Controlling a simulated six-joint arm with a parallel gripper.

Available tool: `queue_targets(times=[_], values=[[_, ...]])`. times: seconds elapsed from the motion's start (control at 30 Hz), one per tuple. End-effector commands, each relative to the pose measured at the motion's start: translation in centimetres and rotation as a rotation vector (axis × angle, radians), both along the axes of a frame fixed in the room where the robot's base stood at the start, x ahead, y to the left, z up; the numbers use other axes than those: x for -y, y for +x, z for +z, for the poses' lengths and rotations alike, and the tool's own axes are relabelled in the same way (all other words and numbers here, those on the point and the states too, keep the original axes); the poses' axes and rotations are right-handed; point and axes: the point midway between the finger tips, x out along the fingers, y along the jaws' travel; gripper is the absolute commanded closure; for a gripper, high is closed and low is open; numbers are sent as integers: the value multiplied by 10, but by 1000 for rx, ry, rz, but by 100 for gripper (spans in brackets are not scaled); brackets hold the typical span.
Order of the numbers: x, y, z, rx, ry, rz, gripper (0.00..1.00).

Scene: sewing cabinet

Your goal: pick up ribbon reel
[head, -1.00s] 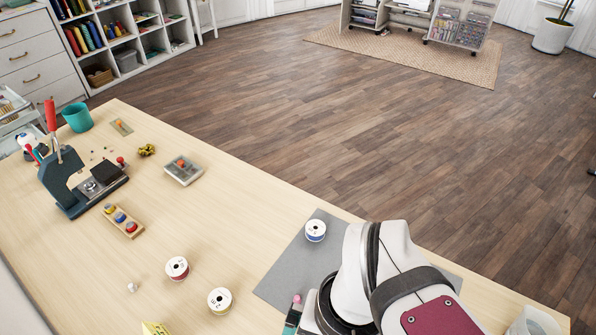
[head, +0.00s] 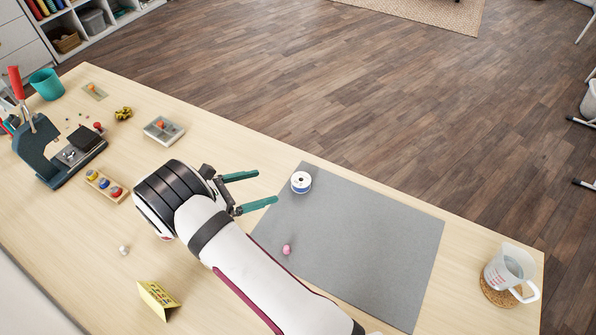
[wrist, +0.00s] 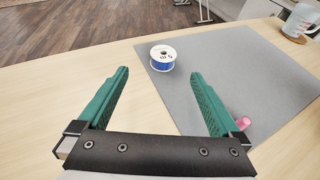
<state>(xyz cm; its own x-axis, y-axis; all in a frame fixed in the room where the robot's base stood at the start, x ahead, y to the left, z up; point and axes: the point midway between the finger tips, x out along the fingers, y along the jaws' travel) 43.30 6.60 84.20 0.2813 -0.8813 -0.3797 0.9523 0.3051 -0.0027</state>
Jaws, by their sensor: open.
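A ribbon reel (head: 301,182) with white flanges and blue ribbon stands on the grey mat (head: 370,235), near the mat's upper left corner. The reel also shows in the wrist view (wrist: 162,58), ahead of my gripper and between the lines of its two fingers. My gripper (head: 258,188) has green fingers, spread open with nothing between them. It is to the left of the reel, pointing toward it, and apart from it. In the wrist view my gripper (wrist: 160,85) is also open and empty.
A pink item (head: 287,249) lies on the mat's left part. A measuring jug (head: 508,272) stands on a coaster at the right end. A yellow card (head: 158,298), button tray (head: 106,186), small box (head: 163,130) and press (head: 45,150) are on the left. The mat's middle is clear.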

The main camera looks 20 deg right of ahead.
Motion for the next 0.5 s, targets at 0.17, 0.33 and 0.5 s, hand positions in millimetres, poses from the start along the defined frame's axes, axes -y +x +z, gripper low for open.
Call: queue_targets(times=[0.17,0.33,0.5], values=[[48,13,-20,-2,0,-7,0],[71,21,-30,1,3,-6,0],[99,23,-47,-2,2,-9,0]])
